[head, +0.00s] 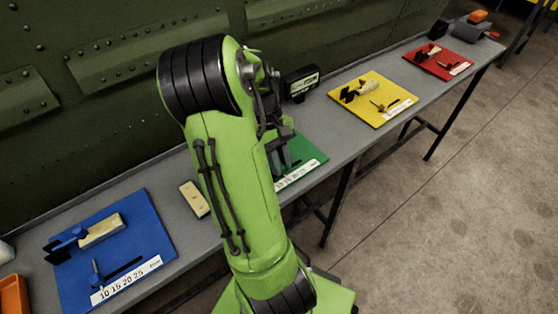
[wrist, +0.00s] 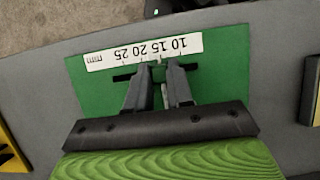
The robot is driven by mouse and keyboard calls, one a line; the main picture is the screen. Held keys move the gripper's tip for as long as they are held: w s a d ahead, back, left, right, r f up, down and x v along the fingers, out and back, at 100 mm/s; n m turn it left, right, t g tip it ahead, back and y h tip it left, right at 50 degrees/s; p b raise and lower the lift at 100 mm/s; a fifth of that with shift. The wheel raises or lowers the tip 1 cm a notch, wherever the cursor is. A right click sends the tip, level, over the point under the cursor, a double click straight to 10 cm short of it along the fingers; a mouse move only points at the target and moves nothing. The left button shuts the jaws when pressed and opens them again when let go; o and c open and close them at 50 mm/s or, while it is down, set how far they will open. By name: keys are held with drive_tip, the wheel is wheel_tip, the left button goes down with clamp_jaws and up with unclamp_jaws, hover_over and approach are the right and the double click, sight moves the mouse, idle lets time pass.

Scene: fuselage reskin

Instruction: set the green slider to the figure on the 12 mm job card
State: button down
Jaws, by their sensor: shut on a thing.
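The green board (wrist: 90,75) fills the middle of the wrist view, with a white mm scale (wrist: 100,59) along its far edge, upside down, marked 10, 15, 20, 25. A dark slot (wrist: 124,78) runs beside the scale. My gripper (wrist: 158,72) is shut on the green slider, which is mostly hidden between the fingertips, close to the 15 mark. In the head view my arm covers much of the green board (head: 306,152); my gripper (head: 284,158) is over it. A dark stand with a pale label (head: 303,84) is behind the board; I cannot read its figure.
A blue board (head: 140,225) with its own slider and scale lies at the left, a yellow board (head: 395,88) and a red board (head: 460,56) to the right. A pale block (head: 194,199) lies on the grey bench. A riveted green panel (head: 90,110) stands behind.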

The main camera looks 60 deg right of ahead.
drive_tip(key=shift+s+d+r+p, duration=0.1)
drive_tip(key=shift+s+d+p, duration=0.15)
drive_tip(key=shift+d, duration=0.25)
drive_tip(key=shift+s+d+p, duration=0.25)
drive_tip(key=shift+d, duration=0.3)
drive_tip(key=c, duration=1)
unclamp_jaws()
drive_tip(key=p+v, duration=0.5)
drive_tip(key=v, duration=1)
drive_tip(key=shift+r+p, duration=0.25)
drive_tip(key=shift+p, duration=0.05)
drive_tip(key=shift+w, duration=0.15)
